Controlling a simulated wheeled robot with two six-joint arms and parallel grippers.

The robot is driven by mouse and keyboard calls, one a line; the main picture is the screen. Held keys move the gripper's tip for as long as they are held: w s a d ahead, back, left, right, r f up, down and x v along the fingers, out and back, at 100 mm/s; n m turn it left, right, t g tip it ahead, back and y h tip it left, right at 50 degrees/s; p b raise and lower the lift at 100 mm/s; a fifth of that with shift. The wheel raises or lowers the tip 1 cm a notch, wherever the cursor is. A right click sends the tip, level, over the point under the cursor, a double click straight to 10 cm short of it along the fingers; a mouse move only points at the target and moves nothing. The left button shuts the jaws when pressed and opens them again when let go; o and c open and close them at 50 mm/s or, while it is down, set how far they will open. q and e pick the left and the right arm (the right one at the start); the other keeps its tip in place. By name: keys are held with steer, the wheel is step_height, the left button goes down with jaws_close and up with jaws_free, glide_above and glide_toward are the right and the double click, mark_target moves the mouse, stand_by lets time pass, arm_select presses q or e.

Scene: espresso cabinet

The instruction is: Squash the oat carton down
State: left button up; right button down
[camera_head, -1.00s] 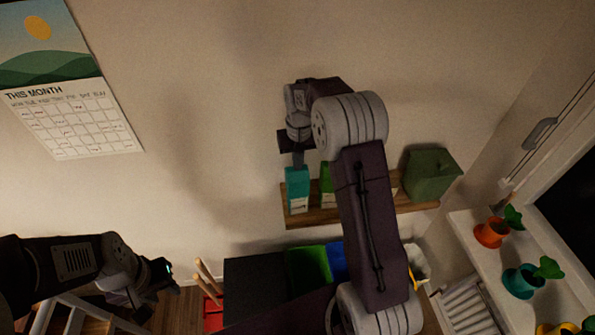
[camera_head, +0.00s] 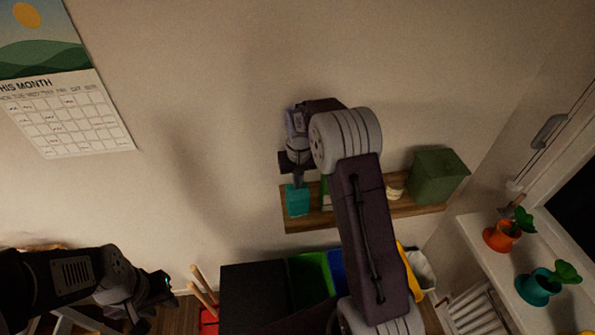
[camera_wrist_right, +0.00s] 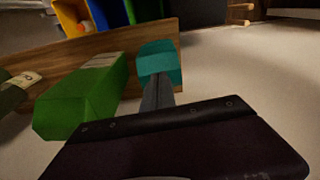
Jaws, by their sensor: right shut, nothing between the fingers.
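A teal carton (camera_head: 298,201) stands at the left end of the wooden wall shelf (camera_head: 345,217). It looks short and squashed; no lettering on it is readable. It also shows in the right wrist view (camera_wrist_right: 160,62), right at the fingertips. My right gripper (camera_head: 298,183) is shut and empty, pointing down with its tips on the carton's top. A green carton (camera_wrist_right: 85,100) stands beside it, taller, mostly hidden behind my right arm in the head view. My left gripper (camera_head: 168,288) hangs low at the left, far from the shelf; its jaw opening is unclear.
A green box-shaped container (camera_head: 438,177) and a small pale item (camera_head: 394,193) are on the shelf's right part. Coloured bins (camera_head: 308,274) stand below. Potted plants (camera_head: 502,236) line the windowsill at right. The wall left of the shelf is free up to a calendar (camera_head: 62,115).

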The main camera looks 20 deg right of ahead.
steer(key=s+r+b, duration=0.1)
steer(key=s+r, duration=0.3)
steer(key=r, duration=0.6)
steer(key=shift+a+b, duration=0.35)
steer(key=shift+a, duration=0.05)
steer(key=shift+r, duration=0.1)
